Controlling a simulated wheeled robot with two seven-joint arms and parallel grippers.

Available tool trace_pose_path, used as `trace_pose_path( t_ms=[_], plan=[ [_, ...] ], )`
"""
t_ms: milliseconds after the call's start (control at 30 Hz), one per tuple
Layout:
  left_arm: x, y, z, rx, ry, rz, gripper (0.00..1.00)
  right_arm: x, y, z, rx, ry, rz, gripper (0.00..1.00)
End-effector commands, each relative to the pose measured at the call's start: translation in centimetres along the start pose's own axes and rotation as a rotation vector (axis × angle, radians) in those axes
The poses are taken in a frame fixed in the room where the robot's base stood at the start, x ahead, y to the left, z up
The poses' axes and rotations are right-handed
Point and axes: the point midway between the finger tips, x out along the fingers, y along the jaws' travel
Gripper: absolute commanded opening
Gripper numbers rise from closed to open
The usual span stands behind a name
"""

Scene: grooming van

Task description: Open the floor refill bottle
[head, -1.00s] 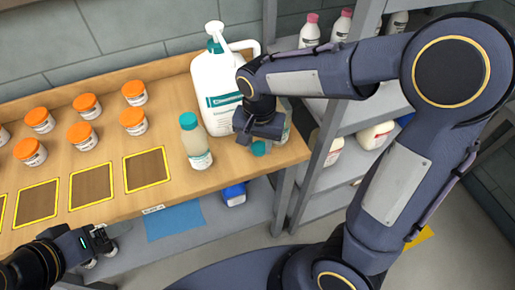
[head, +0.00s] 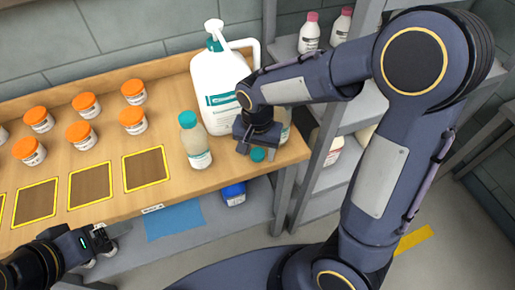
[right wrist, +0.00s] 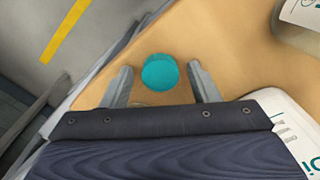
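A teal cap (head: 257,155) lies on the wooden bench near its right front corner; the right wrist view shows it from above (right wrist: 160,72). My right gripper (head: 257,153) is open over it, one finger on each side and a gap to both. A clear bottle (head: 286,121) stands behind this gripper, mostly hidden; I cannot see its top. Another bottle (head: 196,146) with a teal cap on stands upright to the left; its body shows in the right wrist view (right wrist: 300,22). My left gripper (head: 104,238) is low at the front edge, its fingers unclear.
A large white pump jug (head: 222,92) stands behind the bottles. Several orange-lidded jars (head: 80,135) and yellow-framed squares (head: 146,169) occupy the bench to the left. A grey shelf rack (head: 318,160) with bottles is close on the right.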

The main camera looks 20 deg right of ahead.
Motion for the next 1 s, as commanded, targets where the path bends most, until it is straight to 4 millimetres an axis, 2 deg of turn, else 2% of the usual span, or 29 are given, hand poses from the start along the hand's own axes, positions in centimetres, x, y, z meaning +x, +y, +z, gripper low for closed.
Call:
trace_pose_path(
  t_ms=[267,367,700,833,1000],
  plan=[
    [-0.3,0.1,-0.2,0.0,0.0,0.0,0.8,-0.9,0.0,0.0,0.0,0.001,-0.001,0.55],
    [-0.4,0.2,-0.2,0.0,0.0,0.0,0.8,-2.4,-0.1,-0.1,0.0,0.003,-0.004,0.55],
    [-0.7,0.3,-0.4,0.0,0.0,0.0,0.8,-9.6,-0.1,0.0,-0.001,0.003,-0.005,0.55],
    [-0.8,0.4,-0.4,0.0,0.0,0.0,0.8,-11.4,-0.1,0.0,0.0,0.002,-0.003,0.55],
    [-0.8,0.4,-0.4,0.0,0.0,0.0,0.8,-12.3,0.0,0.0,0.0,0.0,-0.001,0.55]
  ],
)
